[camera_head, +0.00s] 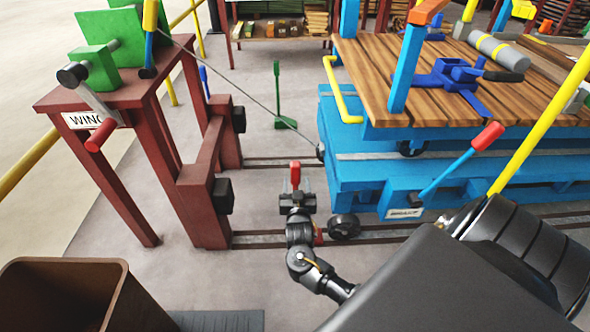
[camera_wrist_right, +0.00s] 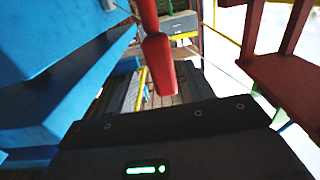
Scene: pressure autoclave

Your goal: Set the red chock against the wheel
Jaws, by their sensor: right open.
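The red chock stands upright on the rail, its red grip (camera_head: 295,174) showing above my right gripper. A bit of its red base (camera_head: 318,237) seems to show beside my wrist, just left of the black wheel (camera_head: 343,227); whether they touch I cannot tell. The rest of the chock is hidden by my arm. My right gripper (camera_head: 296,200) is open at the upright handle, not closed on it. In the right wrist view the red grip (camera_wrist_right: 160,65) shows in front of the dark gripper body. My left gripper is out of view.
The blue cart (camera_head: 350,172) stands on the rails at the right, with a blue lever with a red grip (camera_head: 487,136). The dark-red winch stand (camera_head: 200,185) is at the left. A green chock-like piece (camera_head: 285,123) stands behind. A brown bin (camera_head: 80,300) is at front left.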

